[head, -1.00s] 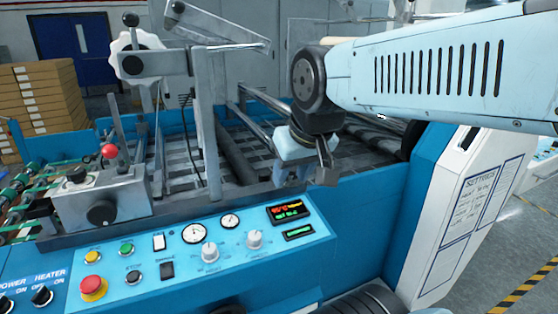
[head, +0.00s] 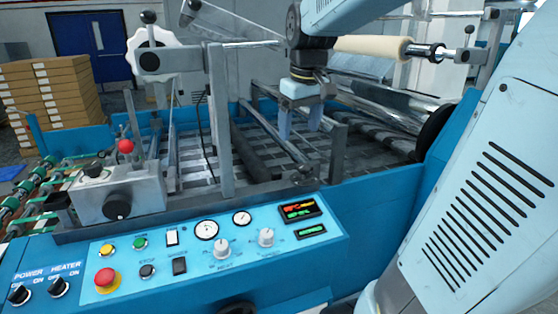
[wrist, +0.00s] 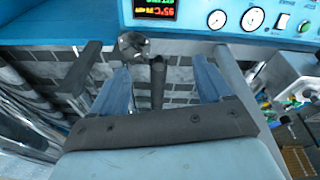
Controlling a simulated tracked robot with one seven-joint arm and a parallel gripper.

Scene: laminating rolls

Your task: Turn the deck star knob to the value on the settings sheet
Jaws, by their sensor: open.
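My gripper (head: 300,130) points down, open and empty, over the machine's slatted deck (head: 265,150). In the wrist view its two blue fingers (wrist: 160,75) are apart. A small dark lobed knob (wrist: 133,43) shows beyond the fingertips, left of middle, near the control panel's edge. It looks like the deck star knob, and I see no contact with it. Its marks or value cannot be read. In the head view a knob-like end (head: 305,171) of a slanted bar shows below the gripper, small and unclear. The settings sheet is not in view now.
The blue control panel (head: 330,240) with dials and knobs runs along the front. A metal post (head: 338,150) stands right of the fingers. A metal upright (head: 220,120), a white lobed handwheel (head: 155,60) and a cream roll (head: 375,47) stand around the deck.

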